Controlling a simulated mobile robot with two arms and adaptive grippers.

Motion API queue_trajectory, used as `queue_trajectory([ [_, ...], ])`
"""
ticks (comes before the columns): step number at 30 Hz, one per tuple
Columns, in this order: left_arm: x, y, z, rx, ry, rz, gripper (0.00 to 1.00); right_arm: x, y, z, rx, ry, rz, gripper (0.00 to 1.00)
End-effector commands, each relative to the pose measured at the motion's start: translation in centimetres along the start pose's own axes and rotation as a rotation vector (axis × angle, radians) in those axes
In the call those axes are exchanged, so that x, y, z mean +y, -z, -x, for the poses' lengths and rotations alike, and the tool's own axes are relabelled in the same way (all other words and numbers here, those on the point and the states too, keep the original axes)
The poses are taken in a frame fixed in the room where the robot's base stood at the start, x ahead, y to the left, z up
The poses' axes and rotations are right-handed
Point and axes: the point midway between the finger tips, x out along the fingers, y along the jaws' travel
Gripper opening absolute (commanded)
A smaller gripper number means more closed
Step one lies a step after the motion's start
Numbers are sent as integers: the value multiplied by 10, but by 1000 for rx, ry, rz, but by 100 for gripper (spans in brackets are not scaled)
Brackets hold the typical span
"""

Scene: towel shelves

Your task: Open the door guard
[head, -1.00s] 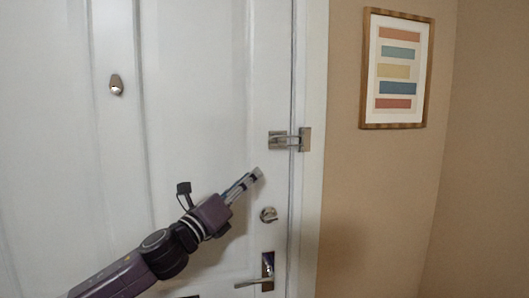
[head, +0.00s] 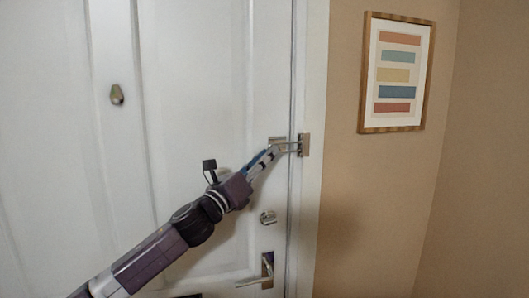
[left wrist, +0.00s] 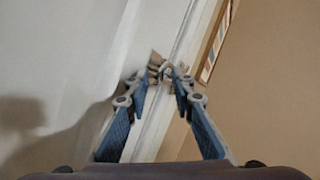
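The metal door guard (head: 304,145) is at the door's right edge. One plate is on the frame and one on the door, with a bar across the gap. My left gripper (head: 273,152) reaches up from the lower left, its tips at the guard's door-side end and partly covering it. In the left wrist view, the gripper's blue-padded fingers (left wrist: 160,84) stand apart, with the guard (left wrist: 164,70) just beyond and between their tips. I cannot tell whether they touch it. The white door (head: 190,110) looks shut. My right gripper is not in view.
Below the guard, the door has a round deadbolt (head: 268,217) and a lever handle (head: 255,282). A peephole (head: 117,95) is at the upper left. A framed striped picture (head: 397,72) hangs on the beige wall to the right.

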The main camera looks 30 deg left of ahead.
Motion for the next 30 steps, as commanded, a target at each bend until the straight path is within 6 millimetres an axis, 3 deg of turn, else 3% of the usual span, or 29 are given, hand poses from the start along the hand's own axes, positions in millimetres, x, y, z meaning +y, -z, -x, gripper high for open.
queue_trajectory([
  [9,-1,1,-2,1,1,0,23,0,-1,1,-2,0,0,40],
  [16,-1,0,-1,0,0,-1,0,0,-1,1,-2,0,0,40],
  [30,0,0,-3,-2,-6,-1,0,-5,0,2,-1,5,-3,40],
])
